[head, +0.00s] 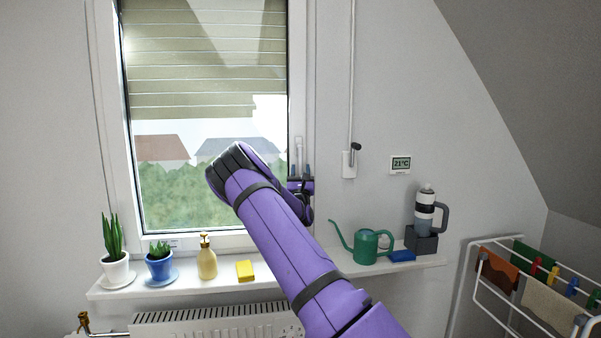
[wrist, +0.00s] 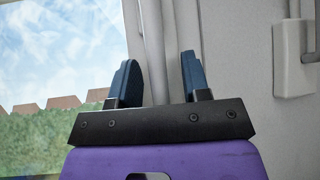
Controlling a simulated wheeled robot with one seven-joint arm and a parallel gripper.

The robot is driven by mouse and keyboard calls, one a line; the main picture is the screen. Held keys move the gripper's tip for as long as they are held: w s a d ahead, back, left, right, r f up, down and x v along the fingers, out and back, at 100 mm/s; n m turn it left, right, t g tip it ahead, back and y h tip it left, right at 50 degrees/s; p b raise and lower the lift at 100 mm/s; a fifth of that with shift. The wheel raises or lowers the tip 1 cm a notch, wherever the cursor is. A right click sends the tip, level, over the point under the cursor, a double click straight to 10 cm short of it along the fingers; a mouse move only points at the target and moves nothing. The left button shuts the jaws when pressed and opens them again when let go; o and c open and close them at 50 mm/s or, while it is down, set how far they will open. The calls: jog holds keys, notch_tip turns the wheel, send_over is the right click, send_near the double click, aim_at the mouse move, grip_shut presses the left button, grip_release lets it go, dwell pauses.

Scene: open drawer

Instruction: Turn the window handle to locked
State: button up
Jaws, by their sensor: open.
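The white window handle (head: 299,150) is on the right side of the window frame (head: 304,100) and points upright in the head view. My gripper (head: 300,171) is at the handle's lower part, its two dark blue fingers on either side of it. In the wrist view my gripper (wrist: 157,65) is open, with a pale upright bar, seemingly the handle (wrist: 153,40), between the fingers and closer to the left one. I cannot tell whether a finger touches it. The handle's lower end and base are hidden by the gripper.
Right of the window is a white shutter crank box (head: 349,166), also in the wrist view (wrist: 291,62), and a thermostat (head: 400,165). The sill (head: 135,288) below holds potted plants, a soap bottle (head: 207,262), a yellow sponge (head: 245,270) and a green watering can (head: 366,246).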

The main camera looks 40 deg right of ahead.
jog(key=v, duration=1)
jog(key=shift+s+f, duration=0.15)
jog(key=shift+f, duration=0.2)
jog(key=shift+a, duration=0.1)
